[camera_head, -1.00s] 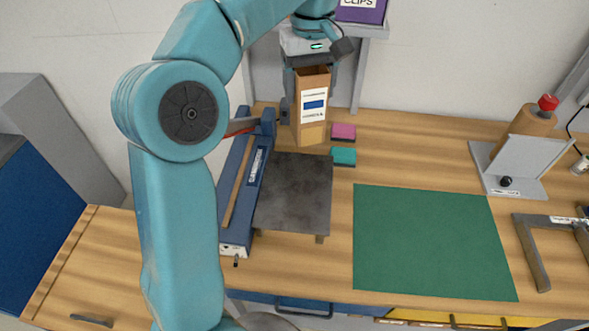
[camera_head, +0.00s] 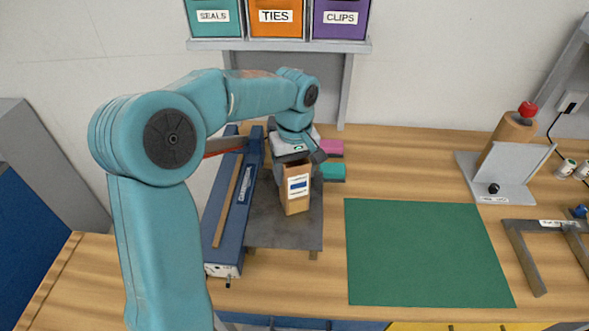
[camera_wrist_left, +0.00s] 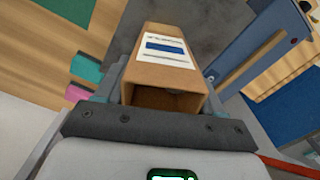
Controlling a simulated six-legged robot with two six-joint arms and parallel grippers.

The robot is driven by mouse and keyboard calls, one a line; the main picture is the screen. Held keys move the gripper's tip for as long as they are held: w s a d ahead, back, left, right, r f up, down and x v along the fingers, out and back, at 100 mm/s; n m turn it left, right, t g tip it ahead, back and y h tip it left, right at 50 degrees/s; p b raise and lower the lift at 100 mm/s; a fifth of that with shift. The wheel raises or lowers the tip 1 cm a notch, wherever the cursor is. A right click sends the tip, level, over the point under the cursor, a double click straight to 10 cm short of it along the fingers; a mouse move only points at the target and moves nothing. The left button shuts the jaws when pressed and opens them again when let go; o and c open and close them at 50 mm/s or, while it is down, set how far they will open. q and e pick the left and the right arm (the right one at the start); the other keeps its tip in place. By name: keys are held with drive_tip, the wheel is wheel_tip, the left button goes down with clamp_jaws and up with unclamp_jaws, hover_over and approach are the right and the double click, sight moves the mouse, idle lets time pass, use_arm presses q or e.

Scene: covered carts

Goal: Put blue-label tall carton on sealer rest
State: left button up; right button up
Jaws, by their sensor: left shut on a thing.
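The tall brown carton with a blue-and-white label (camera_head: 297,200) is upright in front of the dark grey sealer rest plate (camera_head: 265,228), overlapping it in the head view. I cannot tell whether its base touches the plate. My left gripper (camera_head: 295,166) is shut on the carton near its top. In the left wrist view the carton (camera_wrist_left: 168,75) lies between the fingers (camera_wrist_left: 165,88), its open top towards the camera. The grey plate (camera_wrist_left: 205,22) shows beyond it. My right gripper is not in view.
The blue sealer (camera_head: 232,205) stands along the plate's left side. Pink (camera_head: 330,148) and teal (camera_head: 334,171) blocks lie behind right. A green mat (camera_head: 425,252) is clear. A grey stand (camera_head: 500,175) and a metal frame (camera_head: 525,255) are at right. Bins (camera_head: 277,17) sit on a shelf.

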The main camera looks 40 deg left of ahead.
use_arm(q)
drive_tip(key=shift+s+d+r, duration=0.1)
drive_tip(key=shift+s+r, duration=0.15)
drive_tip(key=shift+s, duration=0.2)
drive_tip(key=shift+w+f, duration=0.2)
drive_tip(key=shift+f, duration=0.1)
drive_tip(key=o, duration=1.3)
drive_tip(key=shift+w+f, duration=0.1)
drive_tip(key=shift+w, duration=0.25)
drive_tip(key=shift+s+r, duration=0.35)
drive_tip(key=shift+s, duration=0.1)
drive_tip(key=shift+w+r, duration=0.25)
wheel_tip(320, 180, up, 11)
drive_tip(key=shift+r, duration=0.15)
